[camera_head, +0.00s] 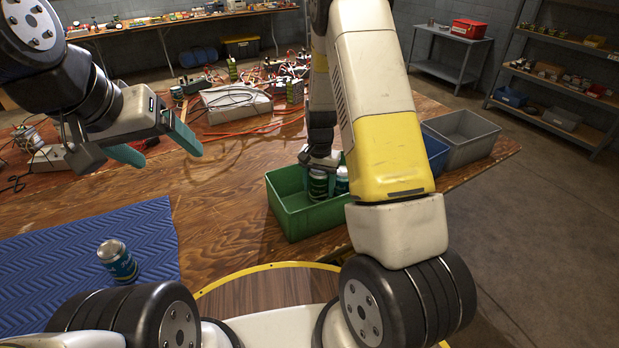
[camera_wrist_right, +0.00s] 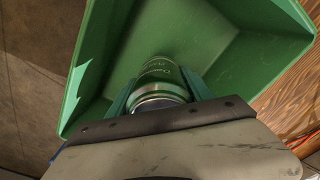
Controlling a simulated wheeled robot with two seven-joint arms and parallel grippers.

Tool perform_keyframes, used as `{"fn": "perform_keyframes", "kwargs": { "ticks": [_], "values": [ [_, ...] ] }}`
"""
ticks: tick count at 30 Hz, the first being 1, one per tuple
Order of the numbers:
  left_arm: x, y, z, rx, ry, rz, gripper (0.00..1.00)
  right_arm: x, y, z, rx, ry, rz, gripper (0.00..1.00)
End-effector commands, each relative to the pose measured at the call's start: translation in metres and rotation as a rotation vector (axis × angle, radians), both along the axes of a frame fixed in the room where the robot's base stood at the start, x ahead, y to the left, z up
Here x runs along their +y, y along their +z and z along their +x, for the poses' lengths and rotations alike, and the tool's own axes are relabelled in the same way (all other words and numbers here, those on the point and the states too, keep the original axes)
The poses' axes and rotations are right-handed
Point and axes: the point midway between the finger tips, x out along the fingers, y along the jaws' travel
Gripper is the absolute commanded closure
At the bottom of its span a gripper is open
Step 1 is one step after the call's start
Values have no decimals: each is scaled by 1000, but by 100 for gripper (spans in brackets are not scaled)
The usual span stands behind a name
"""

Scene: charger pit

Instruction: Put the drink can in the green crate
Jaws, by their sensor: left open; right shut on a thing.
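The green crate (camera_head: 300,222) sits on the wooden table near its front edge, partly behind my right arm. My right gripper (camera_head: 319,172) reaches down into it, shut on a green drink can (camera_head: 318,187). In the right wrist view this can (camera_wrist_right: 161,88) is between the two fingers, inside the crate (camera_wrist_right: 235,65); whether it touches the floor is unclear. A second can (camera_head: 342,181) shows beside it in the crate, partly hidden by my arm. A blue-green can (camera_head: 118,262) stands upright on the blue mat. My left gripper (camera_head: 165,150) is open and empty above the table.
The blue quilted mat (camera_head: 60,265) covers the front left. A grey bin (camera_head: 461,140) and a blue bin (camera_head: 435,152) stand right of the crate. Cables, power strips and a white device (camera_head: 235,104) clutter the back. Bare wood lies between mat and crate.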

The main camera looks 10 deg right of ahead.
Motion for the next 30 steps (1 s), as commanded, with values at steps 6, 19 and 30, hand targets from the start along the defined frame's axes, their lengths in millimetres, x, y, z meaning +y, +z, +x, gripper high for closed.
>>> {"fn": "perform_keyframes", "kwargs": {
  "ticks": [6,19,30],
  "values": [
    [0,0,0,0,0,0,19,0,-22,0,1,1,0,100],
    [0,0,0,0,0,0,19,0,-40,1,-2,1,0,100],
    [0,0,0,0,0,0,19,0,-42,0,-1,1,0,19]
  ]
}}
